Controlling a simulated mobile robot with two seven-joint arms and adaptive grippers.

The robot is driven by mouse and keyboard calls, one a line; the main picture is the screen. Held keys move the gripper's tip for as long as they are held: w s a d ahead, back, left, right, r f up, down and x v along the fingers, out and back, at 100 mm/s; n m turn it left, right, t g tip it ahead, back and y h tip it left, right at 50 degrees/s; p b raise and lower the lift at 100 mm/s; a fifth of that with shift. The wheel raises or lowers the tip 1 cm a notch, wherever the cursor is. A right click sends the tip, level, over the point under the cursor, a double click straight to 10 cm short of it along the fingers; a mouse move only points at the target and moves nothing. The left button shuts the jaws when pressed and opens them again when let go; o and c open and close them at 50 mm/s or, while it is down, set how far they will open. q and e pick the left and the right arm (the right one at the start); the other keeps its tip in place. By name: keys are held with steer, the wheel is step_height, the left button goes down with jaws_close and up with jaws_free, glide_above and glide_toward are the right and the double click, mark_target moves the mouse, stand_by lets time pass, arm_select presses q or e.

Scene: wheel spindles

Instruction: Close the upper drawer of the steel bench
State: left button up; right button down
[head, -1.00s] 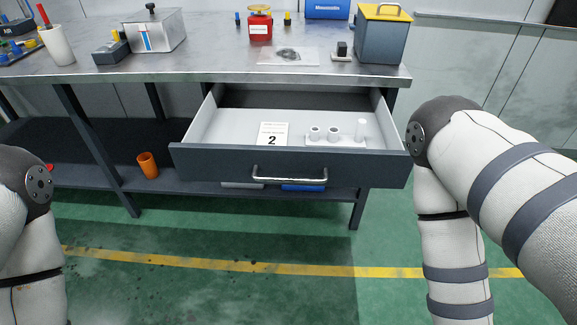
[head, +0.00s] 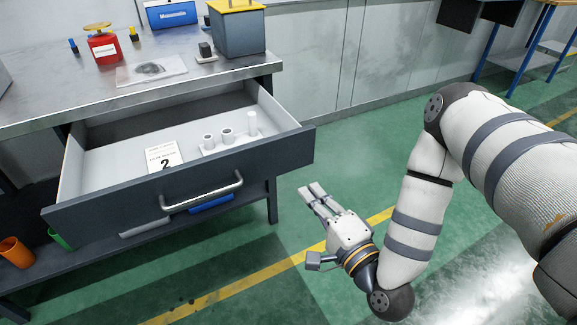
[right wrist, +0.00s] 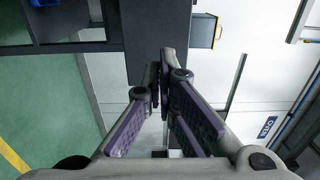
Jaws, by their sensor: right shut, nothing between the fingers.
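The upper drawer (head: 105,197) of the steel bench (head: 45,104) is pulled well out, its dark front and metal handle (head: 203,193) facing the lower middle of the head view. Inside lie a white card marked 2 (head: 163,157) and a pale holder with white cylindrical parts (head: 228,137). My right gripper (head: 312,190) is right of the drawer front and apart from it, over the green floor. Its fingers are shut and empty; they also show in the right wrist view (right wrist: 164,75). My left gripper is out of view.
On the bench top are a red can (head: 103,47), a blue case (head: 172,13) and a grey box with yellow lid (head: 238,32). An orange cup (head: 16,252) and a blue item (head: 210,204) are below the drawer.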

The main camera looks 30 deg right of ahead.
mark_target(281, 156)
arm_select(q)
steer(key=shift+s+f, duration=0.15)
arm_select(e)
steer(key=w, duration=1.1)
steer(key=shift+f, duration=0.1)
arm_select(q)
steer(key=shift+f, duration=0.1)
arm_select(e)
steer(key=shift+w, duration=0.1)
